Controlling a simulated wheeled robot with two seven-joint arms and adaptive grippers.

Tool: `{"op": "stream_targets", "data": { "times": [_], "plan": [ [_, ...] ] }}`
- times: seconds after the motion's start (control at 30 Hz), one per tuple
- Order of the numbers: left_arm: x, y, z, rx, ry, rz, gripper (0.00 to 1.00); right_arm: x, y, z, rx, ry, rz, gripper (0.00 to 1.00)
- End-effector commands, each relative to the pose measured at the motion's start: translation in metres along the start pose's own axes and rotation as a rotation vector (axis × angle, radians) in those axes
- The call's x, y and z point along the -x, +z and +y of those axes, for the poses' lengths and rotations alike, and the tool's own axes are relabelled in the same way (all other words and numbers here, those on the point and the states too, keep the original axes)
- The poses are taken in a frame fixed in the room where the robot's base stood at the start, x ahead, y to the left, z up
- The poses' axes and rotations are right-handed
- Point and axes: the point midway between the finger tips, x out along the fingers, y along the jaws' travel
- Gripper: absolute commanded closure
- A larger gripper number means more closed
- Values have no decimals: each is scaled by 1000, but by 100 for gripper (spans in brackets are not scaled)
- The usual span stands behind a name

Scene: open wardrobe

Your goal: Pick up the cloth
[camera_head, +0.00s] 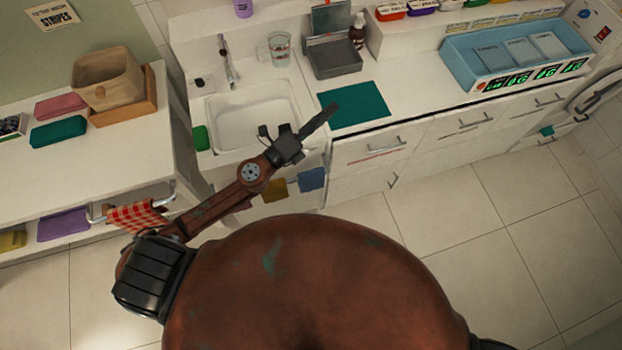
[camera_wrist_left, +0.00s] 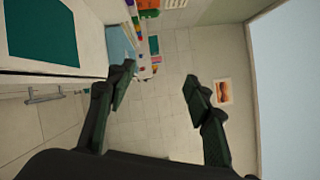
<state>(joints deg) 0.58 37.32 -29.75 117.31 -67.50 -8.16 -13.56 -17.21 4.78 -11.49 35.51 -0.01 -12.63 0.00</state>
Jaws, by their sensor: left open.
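A red and white checkered cloth (camera_head: 137,217) hangs over a rail at the left counter's front, behind and left of my left arm in the head view. A mustard cloth (camera_head: 273,190) and a blue cloth (camera_head: 312,179) hang at the sink cabinet's front. I cannot tell which cloth is meant. My left gripper (camera_head: 318,120) is above the front edge of the sink counter, near a flat teal mat (camera_head: 353,104), and apart from the hanging cloths. In the left wrist view the gripper (camera_wrist_left: 160,75) is open with nothing between its fingers. My right gripper is not in view.
The white sink (camera_head: 252,122) lies left of the gripper, with a grey open box (camera_head: 334,60) behind the mat. A blue tray (camera_head: 515,50) stands at the right. A tan bin (camera_head: 107,77) is on the left counter. The tiled floor (camera_head: 440,215) at right is clear.

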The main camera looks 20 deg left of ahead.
Motion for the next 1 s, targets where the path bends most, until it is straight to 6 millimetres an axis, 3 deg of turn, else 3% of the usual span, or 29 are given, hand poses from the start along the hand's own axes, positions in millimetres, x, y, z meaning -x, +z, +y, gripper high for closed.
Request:
{"op": "stream_targets", "data": {
  "times": [0.03, 0.1, 0.17, 0.2, 0.27, 0.3, 0.4, 0.5, 0.6, 1.0],
  "plan": [
    [-7, -35, 6, -177, -14, 154, 53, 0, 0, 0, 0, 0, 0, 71],
    [-3, -84, 33, -423, -15, 379, 53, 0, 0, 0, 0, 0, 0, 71],
    [10, -111, 70, -618, 9, 559, 53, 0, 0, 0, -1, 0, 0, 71],
    [22, -121, 98, -736, 34, 673, 53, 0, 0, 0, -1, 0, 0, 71],
    [41, -124, 141, -890, 83, 825, 53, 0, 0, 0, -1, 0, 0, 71],
    [55, -120, 167, -977, 119, 914, 53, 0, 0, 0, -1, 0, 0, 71],
    [84, -99, 219, -1136, 209, 1083, 53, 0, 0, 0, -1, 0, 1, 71],
    [102, -82, 245, -1216, 267, 1176, 53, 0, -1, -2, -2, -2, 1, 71],
    [107, -77, 259, -1245, 292, 1214, 53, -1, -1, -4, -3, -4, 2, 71],
    [94, -104, 295, -1245, 293, 1217, 53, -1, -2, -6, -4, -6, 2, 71]
  ]
}}
